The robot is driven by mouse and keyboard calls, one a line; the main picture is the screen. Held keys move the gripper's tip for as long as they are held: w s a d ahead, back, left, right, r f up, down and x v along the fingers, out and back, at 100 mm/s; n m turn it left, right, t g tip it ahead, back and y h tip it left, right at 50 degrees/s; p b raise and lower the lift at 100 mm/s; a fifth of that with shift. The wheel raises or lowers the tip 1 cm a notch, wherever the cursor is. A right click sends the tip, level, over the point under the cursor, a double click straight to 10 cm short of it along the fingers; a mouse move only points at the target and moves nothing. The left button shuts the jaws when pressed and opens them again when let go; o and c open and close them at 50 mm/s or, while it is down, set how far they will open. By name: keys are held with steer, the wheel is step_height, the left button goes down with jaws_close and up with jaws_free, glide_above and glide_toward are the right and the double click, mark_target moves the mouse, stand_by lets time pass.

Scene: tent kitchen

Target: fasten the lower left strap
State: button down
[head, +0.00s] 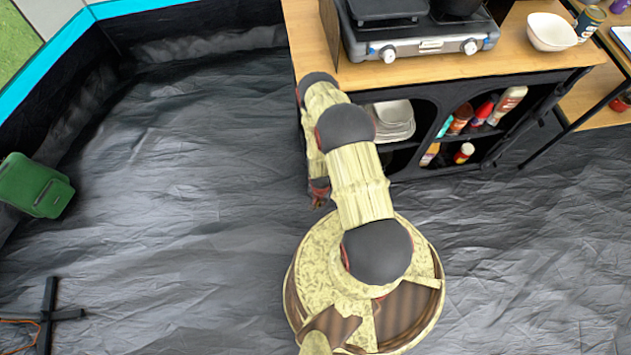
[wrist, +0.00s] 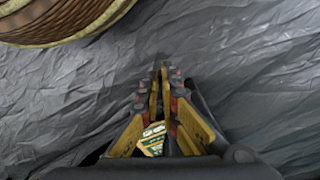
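My gripper (head: 319,195) hangs low over the floor, just left of the black kitchen stand (head: 388,104), partly hidden by my arm in the head view. In the wrist view my gripper (wrist: 162,78) points at bare grey floor sheeting. Its yellow-padded fingertips lie close together with nothing visible between them. A small green and white patch shows between the finger bases; I cannot tell what it is. I cannot make out a strap in either view. A green case-like object (head: 36,186) is at the far left; its details are too small to read.
A wooden worktop (head: 410,68) with a gas stove (head: 425,45) and a white bowl (head: 551,32) is at the upper right. Dishes (head: 392,122) and bottles fill the shelves below. A black stand (head: 48,315) is at lower left. The left floor is mostly clear.

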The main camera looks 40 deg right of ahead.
steer(key=shift+s+d, duration=0.15)
steer(key=shift+d, duration=0.4)
steer(key=shift+s+d, duration=0.15)
steer(key=shift+d, duration=0.35)
steer(key=c, duration=2.1)
jaws_free()
steer(key=shift+o, duration=0.3)
step_height(320, 180, up, 12)
steer(key=shift+c, duration=0.2)
